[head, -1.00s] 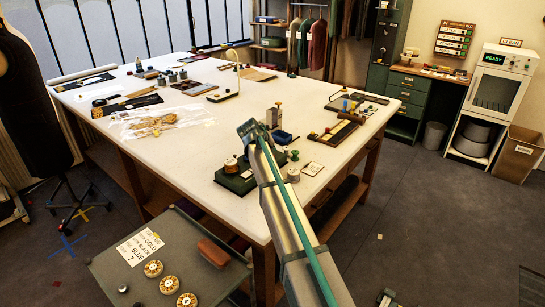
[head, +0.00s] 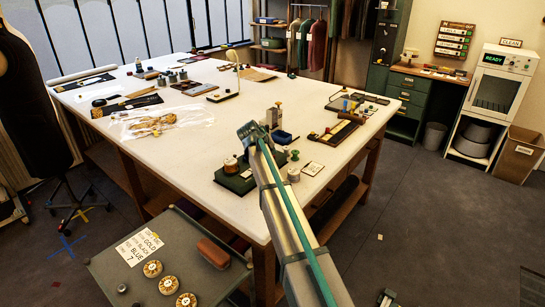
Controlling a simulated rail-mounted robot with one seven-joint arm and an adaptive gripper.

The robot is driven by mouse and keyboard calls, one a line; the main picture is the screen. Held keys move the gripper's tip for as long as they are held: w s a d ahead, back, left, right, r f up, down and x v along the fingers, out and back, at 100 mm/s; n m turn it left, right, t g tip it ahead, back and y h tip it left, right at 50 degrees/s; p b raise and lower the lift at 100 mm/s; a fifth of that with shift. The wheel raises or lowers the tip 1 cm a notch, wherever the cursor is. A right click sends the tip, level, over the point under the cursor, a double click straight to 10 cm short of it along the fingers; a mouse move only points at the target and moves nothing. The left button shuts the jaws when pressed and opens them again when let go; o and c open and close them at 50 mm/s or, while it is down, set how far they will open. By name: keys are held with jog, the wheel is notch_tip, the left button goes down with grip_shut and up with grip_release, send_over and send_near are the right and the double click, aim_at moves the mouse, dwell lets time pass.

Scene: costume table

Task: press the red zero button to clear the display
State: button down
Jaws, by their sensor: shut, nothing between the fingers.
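My arm reaches up from the bottom over the near right corner of the white table (head: 180,172), its upper end above a small device on a dark green base (head: 233,183). A wooden spool or knob (head: 231,165) stands on the device's left part. The arm covers part of the device. The red zero button and the display cannot be made out; they may be behind the arm or too small. My gripper's fingers do not show, so contact with the device cannot be judged.
Close by are a green knob (head: 295,155), a small metal cylinder (head: 293,174), a white card (head: 313,168) and a dark blue object (head: 282,137). A plastic bag (head: 158,122) lies to the left. A grey cart (head: 187,245) stands in front. The table's near left is clear.

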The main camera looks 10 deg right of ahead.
jog(key=shift+f, duration=0.4)
jog(key=shift+r, duration=0.15)
dwell(0.5)
jog(key=shift+r, duration=0.75)
jog(key=shift+r, duration=0.1)
jog(key=shift+r+p, duration=1.1)
jog(key=shift+r, duration=1.3)
